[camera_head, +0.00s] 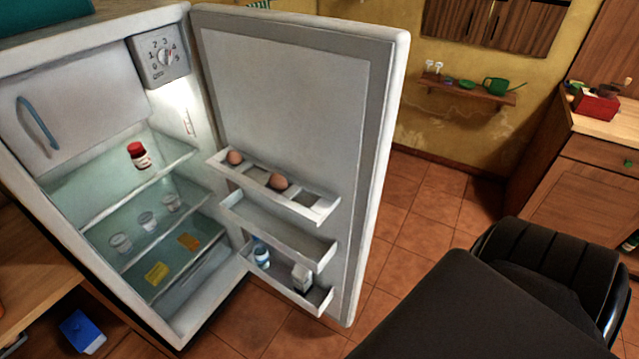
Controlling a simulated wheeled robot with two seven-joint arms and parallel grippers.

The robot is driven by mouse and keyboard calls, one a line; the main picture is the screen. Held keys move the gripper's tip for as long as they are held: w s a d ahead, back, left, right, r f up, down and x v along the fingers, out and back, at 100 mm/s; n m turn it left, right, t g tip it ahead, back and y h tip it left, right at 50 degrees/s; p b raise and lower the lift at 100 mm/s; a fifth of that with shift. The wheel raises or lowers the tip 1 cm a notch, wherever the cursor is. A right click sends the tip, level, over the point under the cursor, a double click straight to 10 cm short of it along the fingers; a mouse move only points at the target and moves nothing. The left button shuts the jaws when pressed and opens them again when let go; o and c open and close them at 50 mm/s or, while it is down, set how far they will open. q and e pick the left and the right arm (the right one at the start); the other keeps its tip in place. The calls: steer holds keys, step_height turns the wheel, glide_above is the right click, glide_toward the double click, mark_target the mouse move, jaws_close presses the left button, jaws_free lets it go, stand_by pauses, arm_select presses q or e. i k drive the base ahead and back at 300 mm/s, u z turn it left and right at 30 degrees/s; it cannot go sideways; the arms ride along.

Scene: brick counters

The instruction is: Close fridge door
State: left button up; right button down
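The fridge (60,215) stands at the left with its white door (290,100) wide open, hinged on the right side of the fridge body. The inner face of the door shows, with several shelves. Eggs (278,181) sit in the top door rack. A blue-and-white bottle (261,255) and a white carton (302,277) stand in the lowest door rack. Inside are a red-capped jar (138,155), several small cups (146,221) and yellow packets (157,273). A black part at the lower right looks like my arm. No gripper fingers show.
Tiled floor (410,215) lies free to the right of the door. A wooden wall shelf (465,92) holds a green watering can (497,86). A wooden cabinet (580,180) with a red box (595,105) stands at the right. A blue item (82,332) is at the lower left.

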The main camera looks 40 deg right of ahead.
mark_target(313, 101)
steer(key=k, duration=0.3)
steer(key=u, duration=3.3)
steer(key=k, duration=2.95)
steer(key=z, duration=2.2)
steer(key=i, duration=0.5)
steer(key=u, duration=0.1)
